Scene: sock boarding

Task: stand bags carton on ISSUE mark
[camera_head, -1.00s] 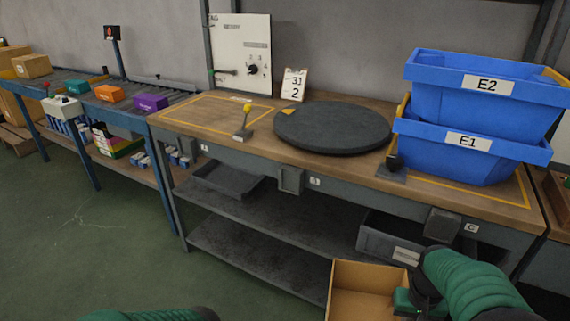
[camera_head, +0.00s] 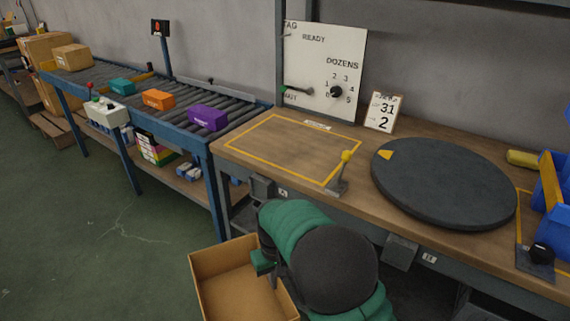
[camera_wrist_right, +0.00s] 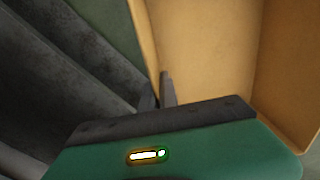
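The carton (camera_head: 228,281) is an open, empty-looking brown cardboard box at the bottom of the head view, in front of the bench and below its top. My right gripper (camera_head: 266,268) is at its right side. In the right wrist view, the fingers (camera_wrist_right: 157,93) are closed on the edge of a carton wall (camera_wrist_right: 205,50). A yellow-outlined rectangle (camera_head: 252,163) on the left part of the bench top is bare. A small label (camera_head: 317,125) lies at its back edge, too small to read. My left gripper is out of view.
A lever with a yellow knob (camera_head: 346,157) stands at the rectangle's front right corner. A dark round turntable (camera_head: 445,185) is right of it. A dial board (camera_head: 325,65) stands behind. A roller conveyor (camera_head: 180,88) with several small boxes adjoins at left.

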